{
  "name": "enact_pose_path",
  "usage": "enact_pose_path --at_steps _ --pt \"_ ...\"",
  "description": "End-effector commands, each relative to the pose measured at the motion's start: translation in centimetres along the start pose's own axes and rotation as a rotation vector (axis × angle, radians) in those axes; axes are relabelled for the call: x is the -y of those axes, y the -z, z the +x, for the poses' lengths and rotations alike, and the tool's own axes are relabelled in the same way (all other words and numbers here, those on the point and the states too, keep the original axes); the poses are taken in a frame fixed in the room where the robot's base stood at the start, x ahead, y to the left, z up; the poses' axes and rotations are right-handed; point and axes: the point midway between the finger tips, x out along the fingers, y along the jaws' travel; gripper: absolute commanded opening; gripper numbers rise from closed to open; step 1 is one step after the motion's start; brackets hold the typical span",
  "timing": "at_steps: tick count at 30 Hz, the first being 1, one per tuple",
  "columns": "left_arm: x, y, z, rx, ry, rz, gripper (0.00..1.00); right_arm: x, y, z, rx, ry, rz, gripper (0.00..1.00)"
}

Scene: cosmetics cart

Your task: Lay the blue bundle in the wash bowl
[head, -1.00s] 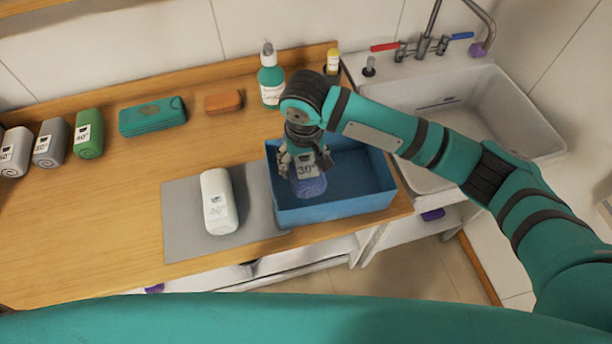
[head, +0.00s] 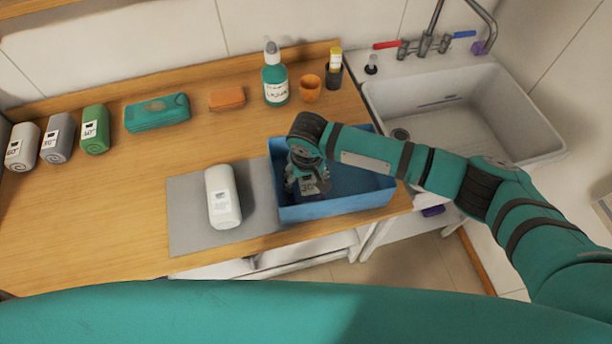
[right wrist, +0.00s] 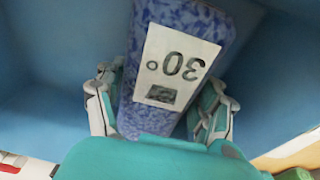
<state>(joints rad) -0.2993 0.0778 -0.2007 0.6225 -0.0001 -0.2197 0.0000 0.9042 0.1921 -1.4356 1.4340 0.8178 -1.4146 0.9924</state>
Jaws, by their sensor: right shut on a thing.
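The blue bundle (right wrist: 205,30) is speckled blue with a white label reading 30°. My right gripper (head: 304,186) is shut on it, inside the blue wash bowl (head: 340,205). The bundle (head: 313,193) is mostly hidden by the gripper in the head view. In the right wrist view, the fingers (right wrist: 160,108) press on both sides of the bundle, with blue bowl walls around it. I cannot tell whether the bundle touches the bowl's floor. My left gripper is not in view.
A white bundle (head: 223,197) lies on a grey mat (head: 185,215) left of the bowl. A green bottle (head: 275,82), orange cup (head: 310,89), orange block (head: 227,98), teal case (head: 157,112) and rolled bundles (head: 95,132) stand behind. A sink (head: 500,90) is at right.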

Motion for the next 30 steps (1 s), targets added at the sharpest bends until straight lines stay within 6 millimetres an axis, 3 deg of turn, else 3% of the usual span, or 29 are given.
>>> enact_pose_path --at_steps 1,6,17,23,30 --pt "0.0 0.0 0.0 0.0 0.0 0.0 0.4 0.0 0.0 0.1 0.001 0.0 0.0 0.72" --pt "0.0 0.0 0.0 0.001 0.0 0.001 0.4 0.0 0.0 0.0 0.001 0.0 0.0 0.94" --pt "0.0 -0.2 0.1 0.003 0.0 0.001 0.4 0.0 0.1 -0.5 0.0 0.001 0.0 0.94" --pt "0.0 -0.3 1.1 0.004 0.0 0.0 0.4 0.1 0.1 -3.5 -0.003 0.004 0.0 0.94" --pt "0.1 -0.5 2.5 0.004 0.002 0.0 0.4 0.1 0.1 -8.7 -0.003 0.003 0.0 0.94"
